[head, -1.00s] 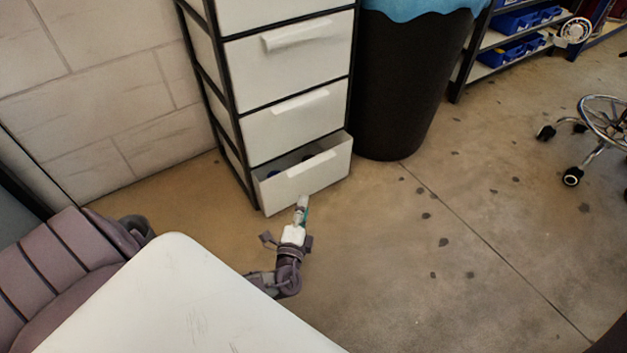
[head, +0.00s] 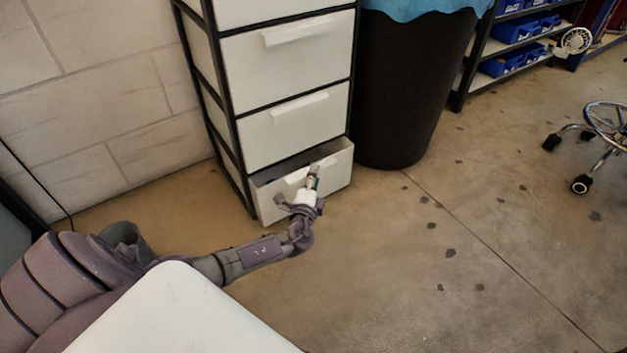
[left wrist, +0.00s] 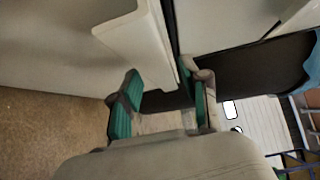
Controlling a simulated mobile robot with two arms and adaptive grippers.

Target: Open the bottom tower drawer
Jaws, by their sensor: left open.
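The bottom tower drawer (head: 337,178) is a white drawer pulled part way out of its black-framed tower, with a gap showing above its front. My left gripper (head: 313,178) is in front of the drawer's front panel and overlaps its upper middle, hiding part of it. In the left wrist view my left gripper (left wrist: 163,98) has its green-padded fingers spread apart. A white panel (left wrist: 140,45), which looks like part of the drawer, lies just ahead of them. I cannot tell whether the fingers touch it. My right gripper is not in view.
The closed drawers (head: 290,128) of the tower are above. A black bin (head: 410,90) with a blue liner stands right of the tower. A white tabletop (head: 180,320) is at the front left. The floor (head: 420,270) to the right is clear up to a wheeled stool (head: 603,125).

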